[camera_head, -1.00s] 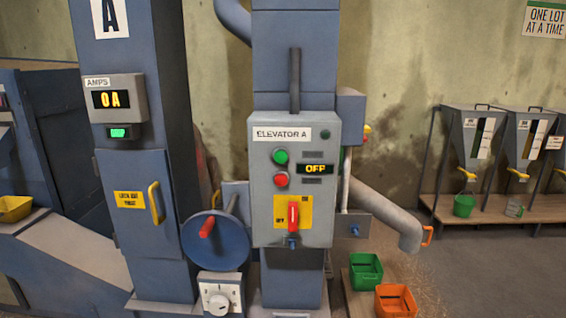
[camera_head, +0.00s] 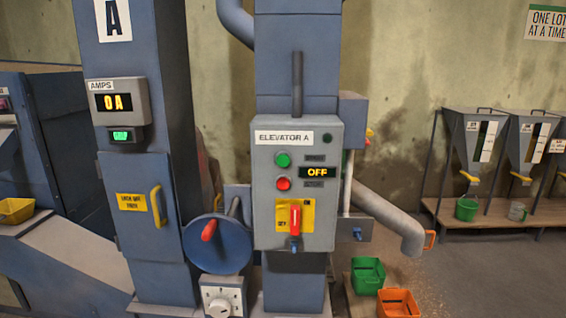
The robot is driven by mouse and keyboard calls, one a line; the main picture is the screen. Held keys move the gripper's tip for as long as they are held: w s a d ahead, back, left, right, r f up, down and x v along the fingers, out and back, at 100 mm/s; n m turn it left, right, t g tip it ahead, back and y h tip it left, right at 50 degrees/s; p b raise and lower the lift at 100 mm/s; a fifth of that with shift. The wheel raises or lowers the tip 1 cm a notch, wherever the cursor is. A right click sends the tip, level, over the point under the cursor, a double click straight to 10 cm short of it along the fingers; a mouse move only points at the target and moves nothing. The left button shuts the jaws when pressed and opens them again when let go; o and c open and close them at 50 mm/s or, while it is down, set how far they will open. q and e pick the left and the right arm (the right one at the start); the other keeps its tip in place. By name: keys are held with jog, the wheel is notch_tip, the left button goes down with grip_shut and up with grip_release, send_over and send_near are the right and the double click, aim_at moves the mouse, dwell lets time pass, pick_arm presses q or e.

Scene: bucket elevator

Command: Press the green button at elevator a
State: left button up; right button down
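The grey control box labelled ELEVATOR A (camera_head: 265,215) is in the middle of the head view. Its green button (camera_head: 283,160) sits at the upper left of the panel, above a red button (camera_head: 284,184). A display (camera_head: 318,172) to the right of the buttons reads OFF. A red switch handle (camera_head: 295,220) stands upright on a yellow plate lower on the panel. Neither of my grippers is in view, and nothing covers the green button.
A blue handwheel (camera_head: 230,255) with a red knob and a dial box (camera_head: 222,297) stand left of the panel. An ammeter (camera_head: 117,102) reads 0A. Green (camera_head: 368,276) and orange (camera_head: 397,303) bins stand at lower right. Floor farther right is open.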

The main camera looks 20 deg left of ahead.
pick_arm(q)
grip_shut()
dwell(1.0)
